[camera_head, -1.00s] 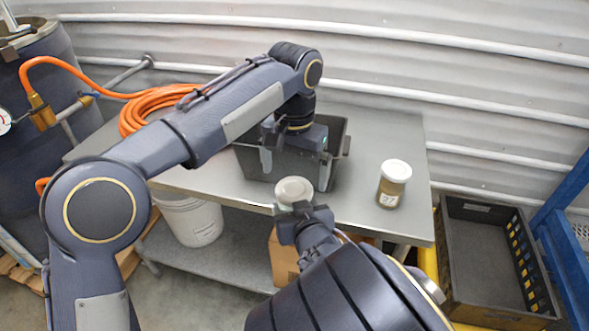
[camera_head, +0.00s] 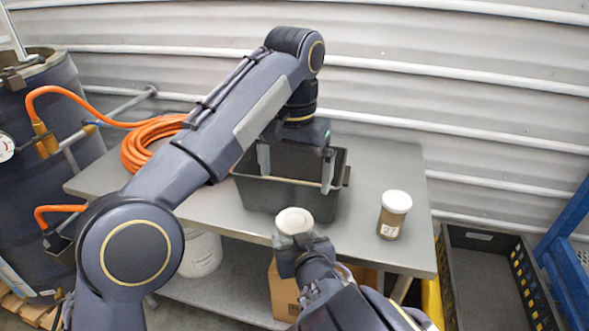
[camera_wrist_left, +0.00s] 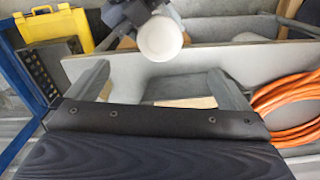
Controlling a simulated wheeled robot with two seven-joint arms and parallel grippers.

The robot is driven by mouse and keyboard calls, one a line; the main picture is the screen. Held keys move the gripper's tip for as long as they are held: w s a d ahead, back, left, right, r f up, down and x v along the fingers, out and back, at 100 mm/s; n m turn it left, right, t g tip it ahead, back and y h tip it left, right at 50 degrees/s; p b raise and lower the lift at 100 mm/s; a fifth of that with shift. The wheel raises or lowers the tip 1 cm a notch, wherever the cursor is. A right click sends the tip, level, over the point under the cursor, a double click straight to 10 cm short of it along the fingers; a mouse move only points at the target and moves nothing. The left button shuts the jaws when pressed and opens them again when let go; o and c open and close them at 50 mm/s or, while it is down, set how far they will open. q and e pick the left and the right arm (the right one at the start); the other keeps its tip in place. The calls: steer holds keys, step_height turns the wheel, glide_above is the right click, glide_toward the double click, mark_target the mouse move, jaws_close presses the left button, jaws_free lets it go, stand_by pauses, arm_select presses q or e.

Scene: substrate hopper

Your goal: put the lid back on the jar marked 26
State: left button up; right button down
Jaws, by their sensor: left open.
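The jar marked 27 (camera_head: 392,222) stands upright on the metal table, its white lid (camera_head: 397,201) on. No jar marked 26 can be read. My right gripper (camera_head: 296,240) is closed on a white round lid (camera_head: 294,221) near the table's front edge; I cannot tell whether a jar is under it. That lid also shows in the left wrist view (camera_wrist_left: 160,38). My left gripper (camera_head: 296,178) is open, its fingers apart at the mouth of the dark bin (camera_head: 290,198). The bin's inside is mostly hidden.
An orange hose (camera_head: 150,140) lies coiled at the table's left. A black crate (camera_head: 490,275) stands on the right by a blue frame (camera_head: 568,245). A white bucket (camera_head: 202,255) and cardboard box (camera_head: 284,292) are below. The tabletop (camera_head: 360,180) is clear around the jar.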

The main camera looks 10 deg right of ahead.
stand_by(0.4)
arm_select(q)
steer(key=s+a+n+t+h, duration=0.1)
steer(key=s+a+n, duration=0.15)
steer(key=a, duration=0.85)
steer(key=s+a+n+t+h, duration=0.1)
steer(key=s+a, duration=0.3)
steer(key=a, duration=0.7)
steer(key=s+a+f+n+t+h, duration=0.1)
steer(key=s+a+f+n, duration=0.1)
steer(key=s+f, duration=0.6)
steer(key=s+a+f+n+t, duration=0.2)
steer(key=s+a+f+n, duration=0.1)
steer(key=s+a+f, duration=0.2)
steer(key=shift+s+a+f+t+h, duration=0.35)
steer(key=shift+s+f, duration=1.05)
steer(key=shift+s, duration=0.5)
steer(key=shift+d+n, duration=0.1)
steer(key=shift+n, duration=0.15)
